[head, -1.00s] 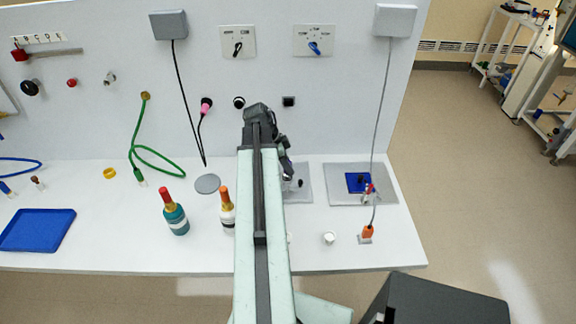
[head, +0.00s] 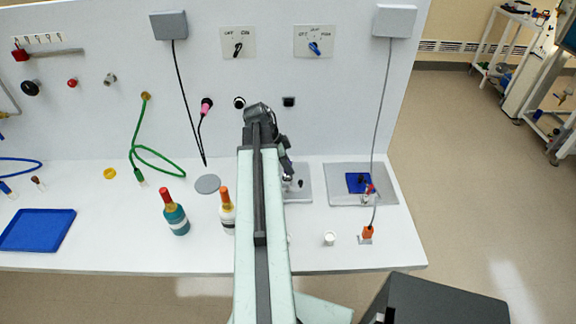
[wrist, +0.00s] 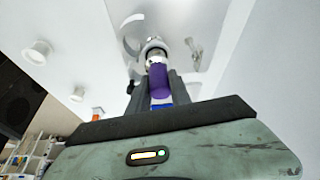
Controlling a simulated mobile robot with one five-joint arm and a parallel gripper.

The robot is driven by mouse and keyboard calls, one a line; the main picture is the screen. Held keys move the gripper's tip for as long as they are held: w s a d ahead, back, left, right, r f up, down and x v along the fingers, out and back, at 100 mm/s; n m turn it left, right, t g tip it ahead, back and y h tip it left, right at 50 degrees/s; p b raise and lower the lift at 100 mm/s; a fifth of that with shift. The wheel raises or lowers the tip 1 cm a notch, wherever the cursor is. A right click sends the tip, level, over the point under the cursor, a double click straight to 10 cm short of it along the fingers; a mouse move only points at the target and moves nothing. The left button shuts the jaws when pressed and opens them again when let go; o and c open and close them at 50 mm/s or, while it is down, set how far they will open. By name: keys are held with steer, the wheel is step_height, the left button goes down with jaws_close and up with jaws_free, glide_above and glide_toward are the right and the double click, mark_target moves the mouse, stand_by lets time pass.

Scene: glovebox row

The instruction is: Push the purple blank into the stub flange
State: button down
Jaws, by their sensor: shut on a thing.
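The purple blank (wrist: 160,80) is between the fingers of my gripper (wrist: 161,88) in the wrist view, and the gripper is shut on it. A pale metallic round fitting (wrist: 156,51), which looks like the stub flange, is right at the blank's far end. The two overlap in the picture; I cannot tell whether the blank is touching it or partly inside. In the head view my gripper (head: 288,176) is over a grey plate (head: 303,190) on the bench, and my arm hides the blank and most of the fitting.
A small white cup (head: 329,239) is in front.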

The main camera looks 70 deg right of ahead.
steer(key=shift+f, duration=0.15)
steer(key=shift+f+b, duration=0.35)
steer(key=shift+b, duration=0.15)
steer(key=shift+f+b, duration=0.7)
steer(key=shift+b, duration=0.05)
steer(key=c, duration=1.1)
jaws_free()
steer(key=shift+r, duration=0.1)
steer(key=p+v, duration=0.7)
steer(key=shift+w+r, duration=0.15)
steer(key=shift+r, duration=0.15)
steer(key=shift+a, duration=0.1)
